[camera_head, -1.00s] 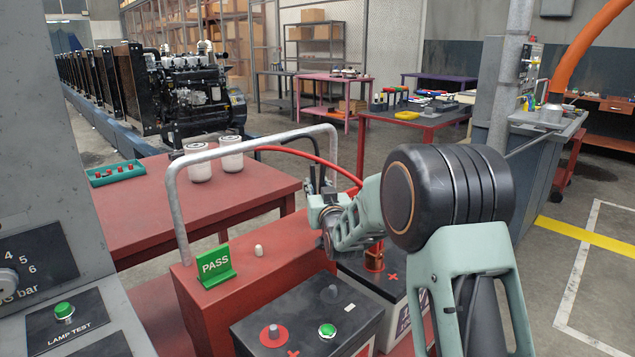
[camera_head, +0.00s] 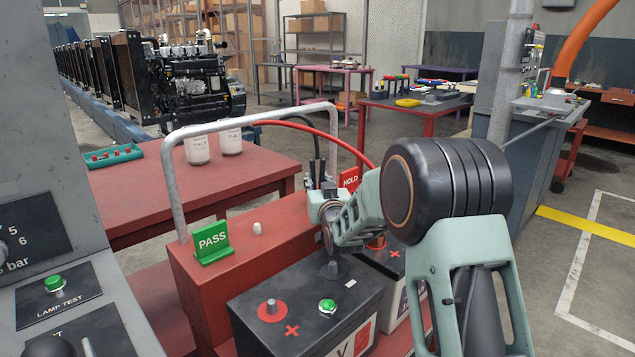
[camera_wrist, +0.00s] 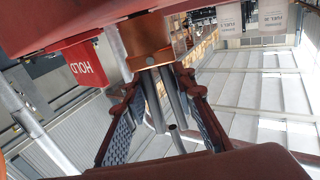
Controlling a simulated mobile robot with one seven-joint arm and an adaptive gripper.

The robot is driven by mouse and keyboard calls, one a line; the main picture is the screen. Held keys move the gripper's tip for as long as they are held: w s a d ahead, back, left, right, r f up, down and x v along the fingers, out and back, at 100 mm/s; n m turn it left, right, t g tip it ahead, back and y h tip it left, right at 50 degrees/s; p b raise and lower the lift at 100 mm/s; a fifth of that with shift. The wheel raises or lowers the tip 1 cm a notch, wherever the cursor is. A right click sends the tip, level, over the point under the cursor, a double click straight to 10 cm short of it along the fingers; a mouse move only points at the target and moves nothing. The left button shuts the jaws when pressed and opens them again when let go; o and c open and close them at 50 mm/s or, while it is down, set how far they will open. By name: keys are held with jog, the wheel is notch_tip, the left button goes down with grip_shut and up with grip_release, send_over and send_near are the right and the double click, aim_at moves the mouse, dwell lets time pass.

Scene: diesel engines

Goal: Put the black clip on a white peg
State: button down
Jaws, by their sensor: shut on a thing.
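A white peg (camera_head: 257,228) stands on top of the red box (camera_head: 205,300), right of the green PASS sign (camera_head: 212,241). Any peg near the red HOLD sign (camera_head: 350,178) is hidden behind my arm. My gripper (camera_head: 318,188) is over the box's right part, mostly hidden by my wrist in the head view. In the wrist view its fingers (camera_wrist: 154,110) are shut on the black clip (camera_wrist: 160,95), around its dark grey handles. The clip's copper jaws are close to the red surface; I cannot tell whether they touch a peg. Its handles (camera_head: 317,168) also show in the head view.
A grey tubular handle (camera_head: 172,185) arches over the box. Black batteries (camera_head: 300,325) stand in front. A red cable (camera_head: 340,142) loops behind my arm. Two white filters (camera_head: 197,150) and a teal tray (camera_head: 112,156) are on the red table behind.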

aim_at(318, 158)
jog(key=shift+r, duration=0.15)
jog(key=c, duration=1.6)
grip_release()
jog(key=shift+o, duration=0.4)
notch_tip(318, 158, up, 10)
